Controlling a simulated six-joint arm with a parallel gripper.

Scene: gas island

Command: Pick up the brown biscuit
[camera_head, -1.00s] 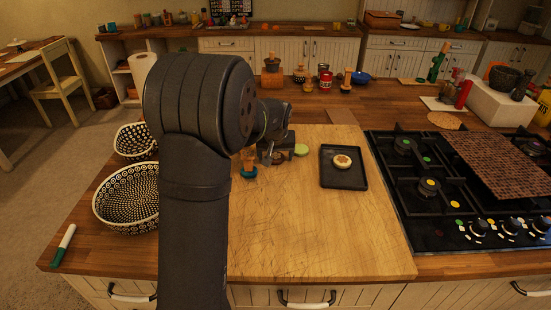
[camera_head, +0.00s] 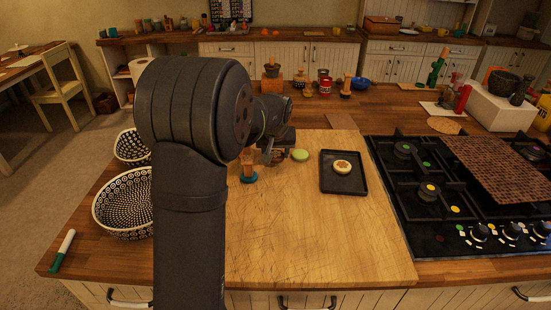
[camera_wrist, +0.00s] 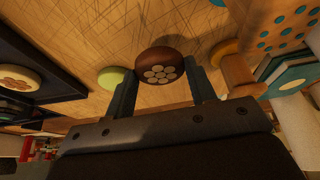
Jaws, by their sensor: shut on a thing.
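The brown biscuit (camera_wrist: 160,64) is a dark round disc with a cluster of pale dots on its face. In the wrist view it sits between the two fingers of my gripper (camera_wrist: 161,76), which are shut on its sides. In the head view my gripper (camera_head: 274,155) is over the back of the wooden board (camera_head: 310,235); the biscuit is mostly hidden there by the gripper. A shadow lies on the board beside the biscuit in the wrist view; I cannot tell the exact gap below it.
A green biscuit (camera_head: 300,155) lies just right of my gripper. A black tray (camera_head: 345,184) holds a cream biscuit (camera_head: 342,167). A wooden stamp with a teal base (camera_head: 249,178) stands close on the left. Patterned bowls (camera_head: 125,203) are further left, the hob (camera_head: 430,190) right.

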